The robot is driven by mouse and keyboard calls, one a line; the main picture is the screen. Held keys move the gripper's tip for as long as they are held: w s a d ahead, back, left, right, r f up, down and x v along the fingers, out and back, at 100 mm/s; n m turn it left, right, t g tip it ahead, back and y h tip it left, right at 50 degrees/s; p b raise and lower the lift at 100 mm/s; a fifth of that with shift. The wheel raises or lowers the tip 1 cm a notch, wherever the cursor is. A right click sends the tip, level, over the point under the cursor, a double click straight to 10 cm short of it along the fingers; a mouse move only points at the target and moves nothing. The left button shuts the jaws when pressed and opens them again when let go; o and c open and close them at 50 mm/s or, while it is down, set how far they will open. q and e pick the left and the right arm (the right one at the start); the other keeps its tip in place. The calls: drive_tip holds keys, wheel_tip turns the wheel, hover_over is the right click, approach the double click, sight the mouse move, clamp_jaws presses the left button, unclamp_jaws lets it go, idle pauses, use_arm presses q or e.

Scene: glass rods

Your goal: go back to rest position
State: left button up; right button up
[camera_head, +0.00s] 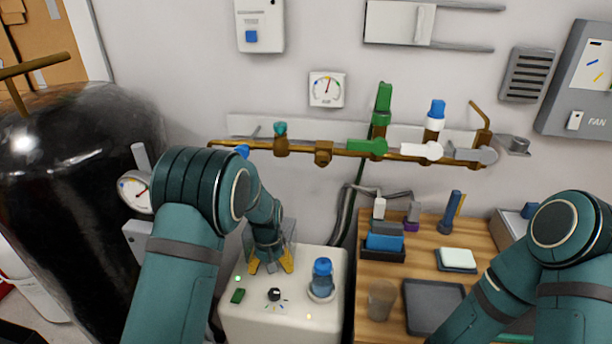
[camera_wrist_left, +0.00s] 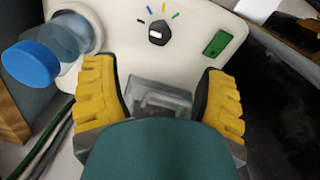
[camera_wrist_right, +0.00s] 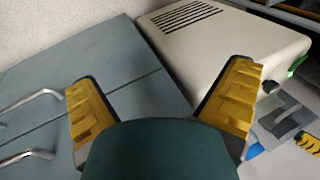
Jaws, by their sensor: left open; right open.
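My left gripper (camera_head: 270,264) is open over the cream machine (camera_head: 235,320), beside its clear guard (camera_head: 289,232). In the left wrist view its yellow fingers (camera_wrist_left: 162,95) stand apart, with part of the clear guard (camera_wrist_left: 158,97) showing between them and nothing visibly held. My right gripper is below the head view. In the right wrist view its fingers (camera_wrist_right: 165,105) are wide apart and empty, over a grey cabinet front (camera_wrist_right: 110,70) with metal handles.
A blue-capped bottle (camera_head: 322,275) stands upright on the machine, near a black knob (camera_head: 274,294). The wooden bench (camera_head: 384,278) holds a clear cup (camera_head: 381,300), a dark tray (camera_head: 432,307) and a sponge (camera_head: 457,257). A dark tank (camera_head: 75,190) stands left. Pipes (camera_head: 345,152) cross the wall.

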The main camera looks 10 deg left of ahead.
use_arm(q)
drive_tip(key=s+d+f+h, duration=0.1)
drive_tip(key=s+f+h, duration=0.1)
drive_tip(key=s+f, duration=0.7)
drive_tip(key=s+d+t+h, duration=0.1)
drive_tip(key=s+d, duration=0.2)
drive_tip(key=s, duration=0.4)
drive_tip(key=s+d, duration=0.3)
drive_tip(key=s, duration=0.4)
drive_tip(key=shift+s+f+t+h, duration=0.25)
drive_tip(key=shift+s+t+h, duration=0.1)
drive_tip(key=shift+t+h, duration=0.05)
